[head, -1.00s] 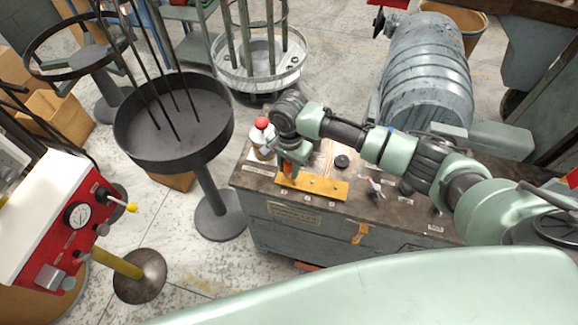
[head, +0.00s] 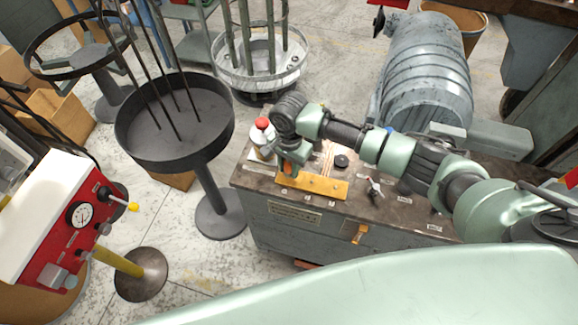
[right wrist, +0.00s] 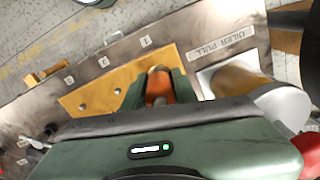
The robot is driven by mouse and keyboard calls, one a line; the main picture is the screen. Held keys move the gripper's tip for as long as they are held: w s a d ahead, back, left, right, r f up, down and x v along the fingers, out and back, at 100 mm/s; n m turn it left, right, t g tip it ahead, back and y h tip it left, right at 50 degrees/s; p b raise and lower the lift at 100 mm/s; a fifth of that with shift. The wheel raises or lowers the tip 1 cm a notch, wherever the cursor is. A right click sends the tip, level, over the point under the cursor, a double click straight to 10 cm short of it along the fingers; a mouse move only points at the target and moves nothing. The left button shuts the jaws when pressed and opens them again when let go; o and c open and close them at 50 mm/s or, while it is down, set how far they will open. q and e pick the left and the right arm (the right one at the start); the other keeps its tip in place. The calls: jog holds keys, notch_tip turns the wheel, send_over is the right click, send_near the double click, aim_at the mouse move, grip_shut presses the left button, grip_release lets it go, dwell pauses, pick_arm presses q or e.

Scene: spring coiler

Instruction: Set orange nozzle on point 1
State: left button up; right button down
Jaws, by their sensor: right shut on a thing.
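The orange nozzle (right wrist: 158,87) sits between the two fingers of my right gripper (right wrist: 156,90), which is shut on it. In the head view, the nozzle (head: 290,168) shows as a small orange patch below my right gripper (head: 289,166). The yellow plate (head: 325,188) lies on the bench top, with the nozzle over its left end. The nozzle's lower end is hidden, so contact with the plate is unclear. My left gripper is out of view.
A white cylinder (right wrist: 283,108) stands close beside my right gripper; in the head view a red-topped item (head: 262,124) is just left of it. A black knob (head: 341,161) and a small metal handle (head: 374,188) are to the right on the bench (head: 400,215).

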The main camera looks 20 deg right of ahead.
jog(key=shift+f, duration=0.5)
dwell(0.8)
jog(key=c, duration=1)
grip_release()
jog(key=shift+c, duration=0.2)
